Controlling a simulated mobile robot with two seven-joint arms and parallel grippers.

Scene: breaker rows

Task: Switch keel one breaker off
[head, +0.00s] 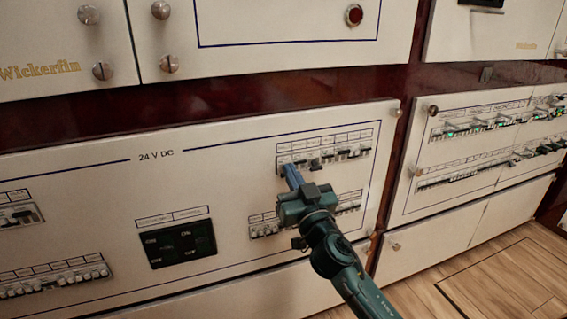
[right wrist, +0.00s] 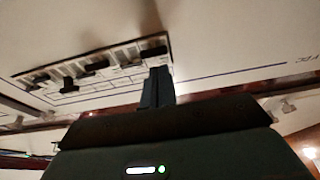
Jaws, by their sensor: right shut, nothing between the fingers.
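The upper right breaker row (head: 345,150) on the 24 V DC panel (head: 120,190) holds several small dark switches under a strip of labels. The labels are too small to read, so I cannot tell which breaker is keel one. My right gripper (head: 290,172) is shut and empty, its fingertips at the left end of this row. In the right wrist view the shut fingers (right wrist: 158,85) point at the end switch (right wrist: 153,53) of the row (right wrist: 90,70). I cannot tell whether they touch it. My left gripper is not in view.
A lower breaker row (head: 265,226) is partly hidden behind my right gripper. A black switch block (head: 178,243) sits left of it. Another panel with breaker rows (head: 480,125) stands at the right. Round knobs (head: 103,71) protrude from the panels above.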

